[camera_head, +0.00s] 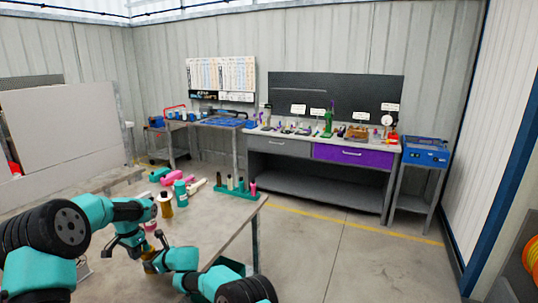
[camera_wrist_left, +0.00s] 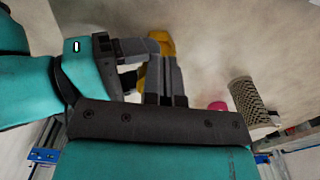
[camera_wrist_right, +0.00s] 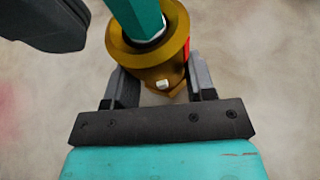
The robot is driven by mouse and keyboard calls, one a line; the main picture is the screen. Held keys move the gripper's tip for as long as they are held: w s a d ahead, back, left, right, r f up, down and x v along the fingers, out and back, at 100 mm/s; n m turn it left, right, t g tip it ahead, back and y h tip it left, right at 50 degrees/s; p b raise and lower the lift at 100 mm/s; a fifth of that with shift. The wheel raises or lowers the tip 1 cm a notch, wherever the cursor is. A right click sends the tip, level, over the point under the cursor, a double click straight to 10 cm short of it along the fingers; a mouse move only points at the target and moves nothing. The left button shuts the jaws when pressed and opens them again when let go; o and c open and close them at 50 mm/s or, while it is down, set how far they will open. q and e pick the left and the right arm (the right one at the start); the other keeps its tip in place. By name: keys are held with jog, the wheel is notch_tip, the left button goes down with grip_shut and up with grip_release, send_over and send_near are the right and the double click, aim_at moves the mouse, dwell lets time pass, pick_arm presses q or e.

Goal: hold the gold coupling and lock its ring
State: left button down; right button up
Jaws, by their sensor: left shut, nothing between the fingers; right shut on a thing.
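The gold coupling (camera_wrist_right: 150,62) fills the middle of the right wrist view. It has a wide gold collar, a small pale knob, a red patch on its right side, and a teal shaft (camera_wrist_right: 136,18) in its top. My right gripper (camera_wrist_right: 158,82) is shut on its lower body, one finger on each side. In the head view the coupling (camera_head: 150,266) is partly hidden by my arms, low over the near table. My left gripper (camera_wrist_left: 166,68) is shut and empty, its fingertips close to the gold part (camera_wrist_left: 162,44); I cannot tell whether they touch.
On the table (camera_head: 222,228) stand a brown-gold cylinder (camera_head: 166,206), a teal bottle (camera_head: 180,193), and pink parts (camera_head: 172,177). A green rack (camera_head: 236,190) with several upright pieces is at the table's far right. The workbench (camera_head: 325,150) is farther back. Floor between them is clear.

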jog(key=shift+d, duration=0.1)
pick_arm(q)
notch_tip(320, 180, up, 4)
jog(key=shift+w+r, duration=0.15)
jog(key=shift+r, duration=0.05)
jog(key=shift+r, duration=0.1)
jog(key=shift+w+a+r, duration=0.15)
jog(key=shift+w+r, duration=0.15)
jog(key=shift+r, duration=0.15)
jog(key=shift+f, duration=0.1)
